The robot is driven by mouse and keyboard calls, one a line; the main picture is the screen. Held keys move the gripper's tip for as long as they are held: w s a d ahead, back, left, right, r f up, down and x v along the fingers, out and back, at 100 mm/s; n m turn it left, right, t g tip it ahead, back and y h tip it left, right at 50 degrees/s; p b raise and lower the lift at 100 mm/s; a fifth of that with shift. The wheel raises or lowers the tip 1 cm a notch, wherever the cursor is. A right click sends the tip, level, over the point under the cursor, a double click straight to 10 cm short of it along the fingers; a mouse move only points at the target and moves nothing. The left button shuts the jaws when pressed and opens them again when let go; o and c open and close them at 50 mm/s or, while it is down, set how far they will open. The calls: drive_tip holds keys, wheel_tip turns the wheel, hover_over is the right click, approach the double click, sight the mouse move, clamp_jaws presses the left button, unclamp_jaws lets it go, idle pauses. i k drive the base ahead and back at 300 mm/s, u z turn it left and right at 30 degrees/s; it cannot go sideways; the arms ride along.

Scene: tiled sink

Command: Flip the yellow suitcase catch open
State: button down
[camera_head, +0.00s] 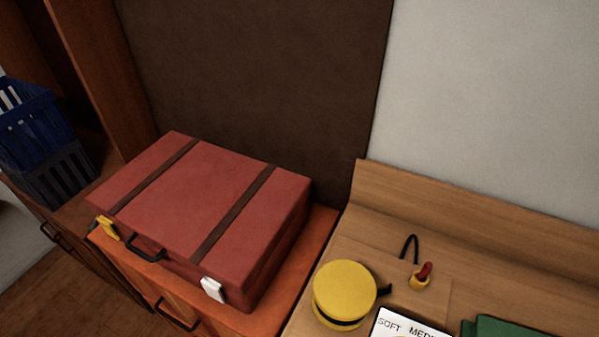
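A red suitcase (205,205) with two dark straps lies flat, lid shut, on an orange cabinet top at the left. The yellow catch (108,228) is on its front face near the left corner, beside the dark carry handle (146,248). A white catch (213,289) is on the same face towards the right corner. The yellow catch looks small here, and I cannot tell its exact position. My gripper is not in view.
The orange cabinet (255,322) has a dark front handle (176,315). Blue baskets (35,125) stand far left.

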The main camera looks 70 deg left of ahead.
sight(106, 223)
drive_tip(key=u, duration=3.75)
drive_tip(key=k, duration=0.5)
drive_tip(key=z, duration=0.25)
drive_tip(key=i, duration=0.55)
drive_tip(key=u, duration=1.6)
